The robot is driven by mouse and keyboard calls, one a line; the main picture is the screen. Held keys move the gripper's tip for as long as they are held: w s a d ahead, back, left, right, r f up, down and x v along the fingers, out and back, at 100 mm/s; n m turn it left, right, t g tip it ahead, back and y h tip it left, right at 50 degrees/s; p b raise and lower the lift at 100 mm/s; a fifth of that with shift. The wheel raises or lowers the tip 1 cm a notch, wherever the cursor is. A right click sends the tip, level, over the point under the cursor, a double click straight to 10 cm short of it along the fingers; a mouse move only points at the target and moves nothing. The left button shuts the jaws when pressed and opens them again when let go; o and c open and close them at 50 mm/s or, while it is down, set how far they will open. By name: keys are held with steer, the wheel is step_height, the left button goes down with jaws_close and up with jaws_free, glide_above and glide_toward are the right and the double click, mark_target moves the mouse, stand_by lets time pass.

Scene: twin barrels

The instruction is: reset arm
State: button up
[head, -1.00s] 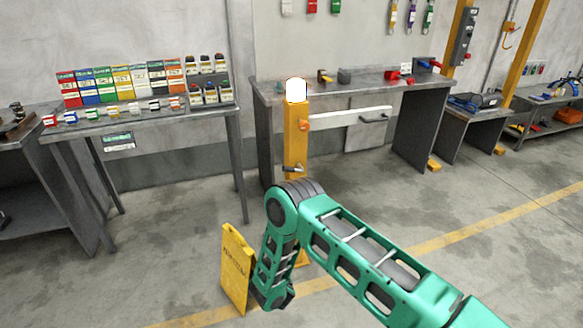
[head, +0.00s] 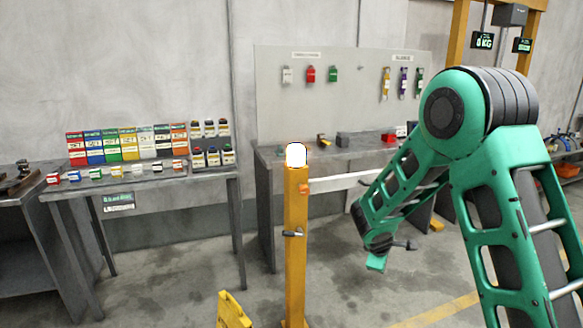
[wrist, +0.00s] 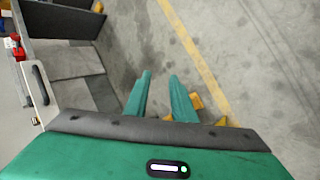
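My green arm rises at the right of the head view, with its elbow joint high. The forearm slopes down and left to my gripper (head: 385,252), which hangs over the floor right of the yellow post. In the wrist view my gripper (wrist: 160,76) shows two green fingers with a clear gap between them and nothing in the gap. Bare concrete floor shows beyond the fingertips.
A yellow post (head: 296,235) with a lit white top stands mid-view, a white barrier arm (head: 345,182) extending right. A yellow sign (head: 232,311) stands low in front. A left table (head: 150,185) holds colored boxes. A grey workbench (head: 265,155) stands behind the post.

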steer(key=s+d+r+m+g, duration=0.2)
steer(key=s+d+r+m, duration=0.4)
steer(key=s, duration=0.5)
steer(key=s+d+r+m+g, duration=0.2)
steer(key=s+d+r+m, duration=0.2)
steer(key=s+d+r, duration=0.55)
steer(key=s+a+m+g+y, duration=0.2)
steer(key=s+m, duration=0.6)
steer(key=s, duration=1.6)
steer(key=shift+s+a+r+m+y, duration=0.4)
steer(key=shift+a+y, duration=0.5)
steer(key=shift+y, duration=0.3)
